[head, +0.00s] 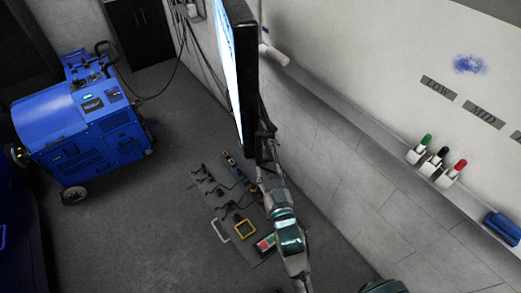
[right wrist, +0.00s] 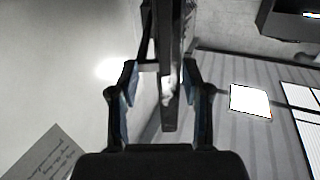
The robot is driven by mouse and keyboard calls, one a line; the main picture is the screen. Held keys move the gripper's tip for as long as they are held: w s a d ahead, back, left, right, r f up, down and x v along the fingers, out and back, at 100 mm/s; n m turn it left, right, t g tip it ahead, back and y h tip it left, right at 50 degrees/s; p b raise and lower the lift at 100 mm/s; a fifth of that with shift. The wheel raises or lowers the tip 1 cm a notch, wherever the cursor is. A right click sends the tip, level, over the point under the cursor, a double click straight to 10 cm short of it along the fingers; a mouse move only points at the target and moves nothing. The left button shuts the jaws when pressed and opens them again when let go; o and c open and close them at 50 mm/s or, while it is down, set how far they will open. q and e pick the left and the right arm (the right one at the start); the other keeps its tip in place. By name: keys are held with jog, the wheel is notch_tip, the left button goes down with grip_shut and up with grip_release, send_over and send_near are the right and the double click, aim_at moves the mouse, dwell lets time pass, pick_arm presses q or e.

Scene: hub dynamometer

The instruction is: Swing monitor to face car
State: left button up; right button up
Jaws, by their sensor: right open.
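The monitor (head: 247,80) is a thin dark panel seen almost edge-on in the head view, with its lit screen on its left side. My right gripper (head: 266,140) is at the monitor's lower right edge, partly hidden by it. In the right wrist view the right gripper (right wrist: 160,85) is open, and a dark upright edge that looks like the monitor (right wrist: 170,70) runs between its fingers. I cannot tell whether a finger touches it. A dark blue surface (head: 15,220) at the left edge may be part of the car. My left gripper is out of view.
A blue wheeled machine (head: 85,125) stands on the floor at left. A mat of tools (head: 222,200) lies below the monitor. A whiteboard (head: 420,60) and its ledge with markers (head: 438,160) are on the right wall. Cables hang behind the monitor. Grey floor is clear at centre left.

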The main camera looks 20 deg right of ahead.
aim_at(258, 150)
jog(key=w, duration=0.6)
jog(key=w+p, duration=0.1)
jog(key=w, duration=0.3)
jog(key=shift+w+a+r, duration=0.1)
jog(key=shift+a+r, duration=0.05)
jog(key=shift+a, duration=0.25)
jog(key=shift+w+d, duration=0.3)
jog(key=shift+w, duration=0.1)
jog(key=shift+d, duration=0.2)
jog(key=shift+c, duration=0.3)
jog(key=shift+a, duration=0.25)
grip_shut()
